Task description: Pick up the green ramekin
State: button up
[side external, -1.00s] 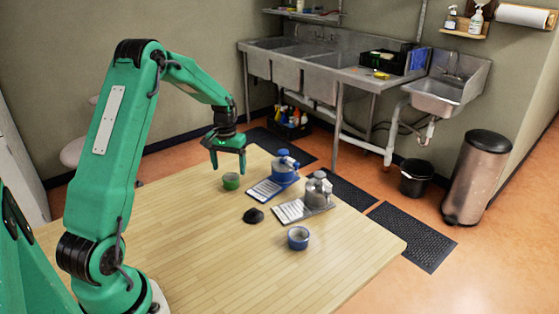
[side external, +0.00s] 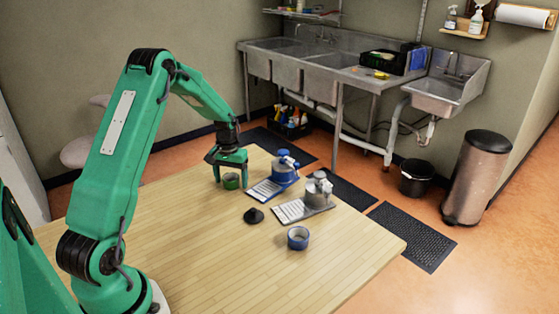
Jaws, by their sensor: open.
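The green ramekin (side external: 231,182) is a small round dish standing on the wooden table (side external: 190,240), near its far edge. My gripper (side external: 231,178) is open and points down at the ramekin. Its fingers reach down to the ramekin's level, one on the left side and one on the right in the picture. The fingers partly hide the ramekin's upper part and sides. I cannot tell whether either finger touches it.
A blue device (side external: 283,172) with a flat plate stands close to the right of the ramekin. A grey one (side external: 318,192) is further right. A black knobbed object (side external: 254,215) and a blue ramekin (side external: 298,238) stand nearer. The table's near left is clear.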

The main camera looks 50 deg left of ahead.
jog(key=c, duration=1)
jog(key=shift+c, duration=0.2)
jog(key=shift+r, duration=0.75)
jog(key=r, duration=0.1)
jog(key=d+r, duration=0.1)
jog(key=r, duration=0.1)
jog(key=shift+w+r, duration=0.1)
jog(key=d+r, duration=0.6)
jog(key=d, duration=0.4)
jog(key=shift+d+r, duration=0.15)
jog(key=shift+d, duration=0.2)
